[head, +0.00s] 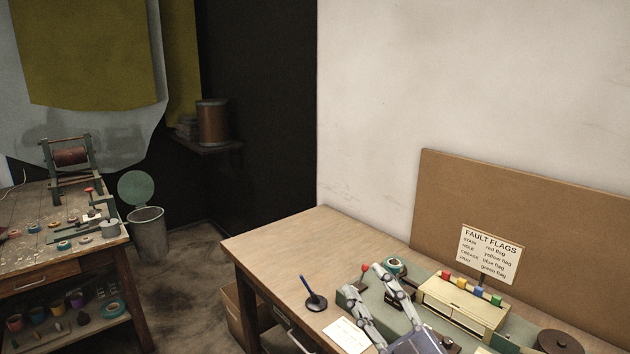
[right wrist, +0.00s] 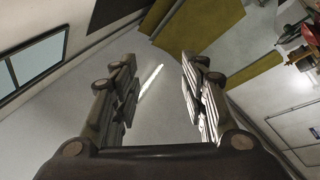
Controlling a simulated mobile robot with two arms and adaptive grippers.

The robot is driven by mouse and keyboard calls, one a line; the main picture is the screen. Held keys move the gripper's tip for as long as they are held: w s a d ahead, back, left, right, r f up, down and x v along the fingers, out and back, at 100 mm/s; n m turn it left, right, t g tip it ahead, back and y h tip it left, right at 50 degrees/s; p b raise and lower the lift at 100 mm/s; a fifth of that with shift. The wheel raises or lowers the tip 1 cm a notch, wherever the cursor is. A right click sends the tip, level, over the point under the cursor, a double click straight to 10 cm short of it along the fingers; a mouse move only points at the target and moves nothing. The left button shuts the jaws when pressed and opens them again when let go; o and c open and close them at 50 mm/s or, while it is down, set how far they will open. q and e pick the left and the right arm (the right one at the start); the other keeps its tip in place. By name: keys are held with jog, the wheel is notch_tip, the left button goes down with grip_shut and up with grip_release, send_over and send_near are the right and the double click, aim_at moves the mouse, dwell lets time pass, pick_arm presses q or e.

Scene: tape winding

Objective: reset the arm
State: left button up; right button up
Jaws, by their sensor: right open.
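My right gripper (head: 366,291) shows at the bottom of the head view, over the near part of the right-hand table. Its two fingers are spread apart with nothing between them. In the right wrist view the open fingers (right wrist: 158,95) frame a blurry grey surface and hold nothing. My left gripper does not show in either view.
The right-hand table (head: 300,240) carries a pen on a stand (head: 313,295), a white paper (head: 346,335), a cream box (head: 462,305) with coloured flags and a brown spool (head: 558,342). A fault flags sign (head: 488,254) stands behind. A bin (head: 148,235) stands beside the left workbench (head: 30,215).

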jog(key=s+d+f+m+g+h, duration=0.3)
jog(key=d+f+m+h, duration=0.25)
jog(key=f, duration=0.35)
jog(key=s+d+f+m+g+h, duration=0.25)
jog(key=d+f+m+h, duration=0.3)
jog(key=f, duration=0.45)
jog(key=s+f+g, duration=0.5)
jog(key=s+f, duration=0.2)
jog(key=s, duration=0.4)
jog(key=s+f+g, duration=0.6)
jog(key=s+f, duration=0.2)
jog(key=s, duration=0.4)
notch_tip(320, 180, down, 24)
jog(key=g, duration=0.1)
jog(key=s+d+f+g, duration=0.1)
jog(key=s+d+f, duration=0.2)
jog(key=s+f, duration=1.4)
jog(key=shift+s+f, duration=0.25)
jog(key=shift+s, duration=0.15)
